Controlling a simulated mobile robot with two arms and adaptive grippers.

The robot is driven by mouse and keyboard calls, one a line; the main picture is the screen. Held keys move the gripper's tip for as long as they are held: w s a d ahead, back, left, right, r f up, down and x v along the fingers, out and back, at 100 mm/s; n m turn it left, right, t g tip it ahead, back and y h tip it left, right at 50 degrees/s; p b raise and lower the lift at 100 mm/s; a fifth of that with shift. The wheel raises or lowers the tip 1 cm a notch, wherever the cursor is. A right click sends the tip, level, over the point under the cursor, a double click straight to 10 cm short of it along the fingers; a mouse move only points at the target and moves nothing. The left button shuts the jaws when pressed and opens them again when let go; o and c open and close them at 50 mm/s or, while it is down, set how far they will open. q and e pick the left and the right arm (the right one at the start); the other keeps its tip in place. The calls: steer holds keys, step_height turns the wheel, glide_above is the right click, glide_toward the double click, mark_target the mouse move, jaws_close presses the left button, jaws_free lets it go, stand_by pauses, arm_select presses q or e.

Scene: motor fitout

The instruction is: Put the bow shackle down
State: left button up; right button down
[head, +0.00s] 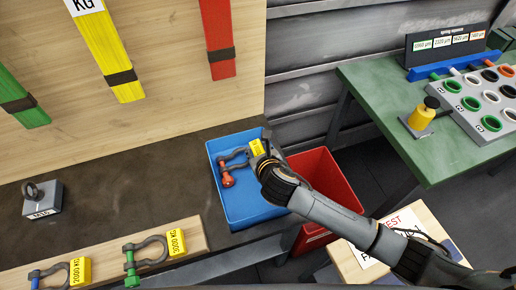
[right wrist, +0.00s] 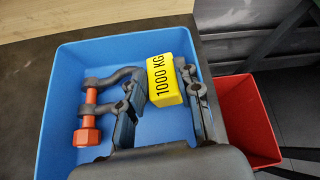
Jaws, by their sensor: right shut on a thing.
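The bow shackle (head: 236,160) is grey with an orange pin, and a yellow 1000 KG tag block (head: 257,147) is at its bow end. It also shows in the right wrist view (right wrist: 90,115), within the walls of the blue bin (head: 262,212). I cannot tell whether it touches the bin floor. My right gripper (head: 262,160) reaches over the bin's right side, its fingers on both sides of the tag block (right wrist: 165,80), shut on the shackle by this tag end. The fingertips are partly hidden in the head view. My left gripper is not in view.
A red bin (head: 335,180) stands right of the blue one, partly under my arm. Shackles with green (head: 148,252) and blue pins (head: 55,272) lie on a wooden board at front left. A metal eye block (head: 42,204) stands left. A green table (head: 400,135) is at right.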

steer(key=shift+w, duration=0.1)
steer(key=c, duration=1.2)
jaws_free()
steer(key=shift+f, duration=0.2)
steer(key=shift+r, duration=0.1)
steer(key=shift+s+r, duration=0.1)
steer(key=shift+s, duration=0.1)
steer(key=v, duration=1.2)
steer(key=shift+b, duration=0.3)
steer(key=shift+w, duration=0.15)
